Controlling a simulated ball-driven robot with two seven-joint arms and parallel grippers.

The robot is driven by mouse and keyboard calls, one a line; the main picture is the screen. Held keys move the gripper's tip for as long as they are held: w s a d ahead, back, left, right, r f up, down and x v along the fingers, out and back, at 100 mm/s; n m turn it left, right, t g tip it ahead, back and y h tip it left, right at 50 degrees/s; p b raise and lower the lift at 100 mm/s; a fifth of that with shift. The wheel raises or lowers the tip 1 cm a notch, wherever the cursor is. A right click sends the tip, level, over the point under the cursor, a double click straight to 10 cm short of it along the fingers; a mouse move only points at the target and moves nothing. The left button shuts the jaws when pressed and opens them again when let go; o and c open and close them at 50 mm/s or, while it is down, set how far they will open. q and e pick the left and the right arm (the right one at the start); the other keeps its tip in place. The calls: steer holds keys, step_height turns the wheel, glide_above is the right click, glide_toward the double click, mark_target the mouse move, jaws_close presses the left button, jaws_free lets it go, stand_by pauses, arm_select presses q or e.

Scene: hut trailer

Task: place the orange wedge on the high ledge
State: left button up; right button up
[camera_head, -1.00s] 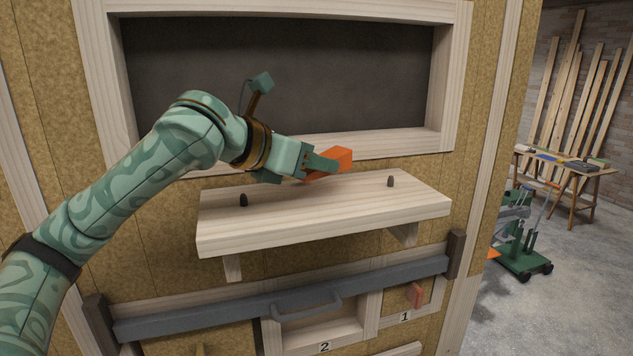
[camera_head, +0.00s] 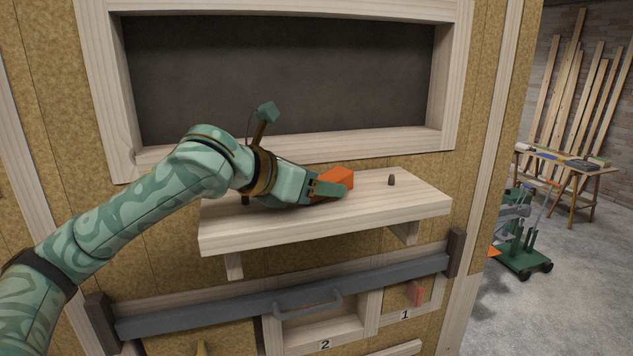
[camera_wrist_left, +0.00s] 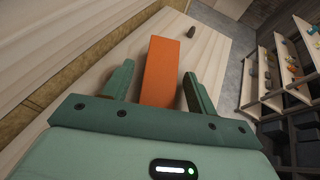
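The orange wedge (camera_head: 338,178) lies on the pale wooden high ledge (camera_head: 410,203), between the two dark pegs. My left gripper (camera_head: 332,188) is low over the ledge, with one finger in front of the wedge in the head view. In the left wrist view the wedge (camera_wrist_left: 162,72) lies between the two spread fingers of the gripper (camera_wrist_left: 160,82), with a gap on either side, so it is open around the wedge. The wedge's near end is hidden by the gripper body. My right gripper is not in view.
A dark peg (camera_head: 391,180) stands on the ledge's right part; the left peg (camera_head: 245,200) is partly hidden by my arm. A framed dark recess (camera_head: 290,75) is behind. Below are a grey bar with a handle (camera_head: 308,305) and numbered compartments.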

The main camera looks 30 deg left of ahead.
arm_select(q)
steer(key=shift+r, duration=0.1)
steer(key=shift+s+r, duration=0.15)
steer(key=b+v, duration=0.2)
steer(key=v, duration=0.3)
steer(key=b+v, duration=0.2)
steer(key=v, duration=0.3)
steer(key=shift+s+a+b, duration=0.15)
steer(key=shift+s+b, duration=0.2)
steer(key=shift+s+r, duration=0.25)
steer(key=shift+s, duration=0.1)
steer(key=shift+r, duration=0.1)
steer(key=shift+a, duration=0.1)
